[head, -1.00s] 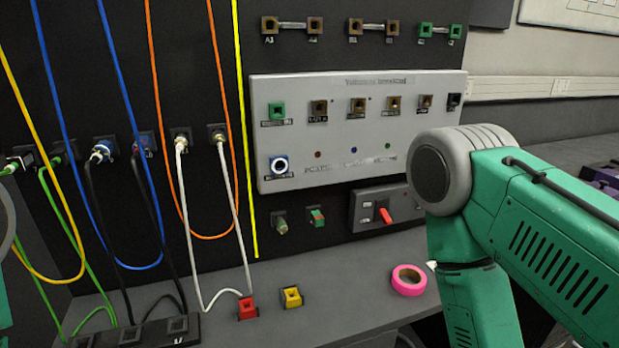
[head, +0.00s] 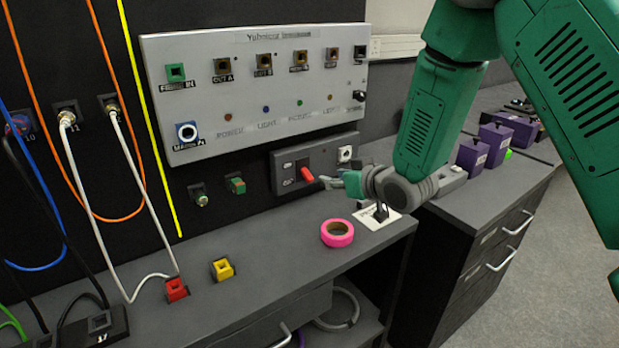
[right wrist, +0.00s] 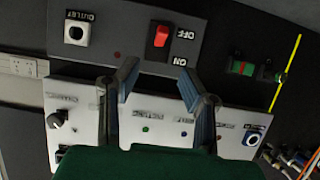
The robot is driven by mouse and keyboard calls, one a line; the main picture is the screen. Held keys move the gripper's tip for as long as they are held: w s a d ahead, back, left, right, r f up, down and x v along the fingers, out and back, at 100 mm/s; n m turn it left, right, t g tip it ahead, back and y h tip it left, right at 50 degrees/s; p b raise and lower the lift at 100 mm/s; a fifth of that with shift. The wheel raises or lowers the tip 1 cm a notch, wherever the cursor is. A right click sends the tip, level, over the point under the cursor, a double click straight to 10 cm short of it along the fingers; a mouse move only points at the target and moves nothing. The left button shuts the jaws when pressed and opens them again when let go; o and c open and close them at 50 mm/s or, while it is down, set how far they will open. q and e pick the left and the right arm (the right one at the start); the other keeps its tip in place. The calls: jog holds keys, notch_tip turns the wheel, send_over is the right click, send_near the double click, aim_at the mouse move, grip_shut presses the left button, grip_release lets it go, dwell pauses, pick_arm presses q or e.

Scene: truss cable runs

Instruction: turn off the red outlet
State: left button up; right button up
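The red switch (head: 307,174) sits on a dark outlet panel (head: 277,160) low on the black wall. Its lever sticks out, with ON and OFF labels beside it. In the right wrist view, the red switch (right wrist: 162,36) is beyond the fingertips, beside the OFF label; its exact setting is hard to tell. My right gripper (head: 338,182) is just right of the lever in the head view, apart from it as far as I can tell. In the right wrist view, my right gripper (right wrist: 158,82) is open, with nothing between its fingers. My left gripper is out of view.
A white socket (head: 345,154) is on the panel's right. A grey board (head: 230,135) with a knob and ports hangs above. On the bench are pink tape (head: 337,233), a yellow block (head: 222,269) and a red block (head: 176,289). Cables hang at left.

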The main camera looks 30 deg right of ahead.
aim_at(310, 176)
jog(key=x, duration=1.1)
jog(key=shift+w+f+b, duration=0.1)
jog(key=shift+f+b, duration=0.05)
jog(key=shift+b, duration=0.2)
grip_shut()
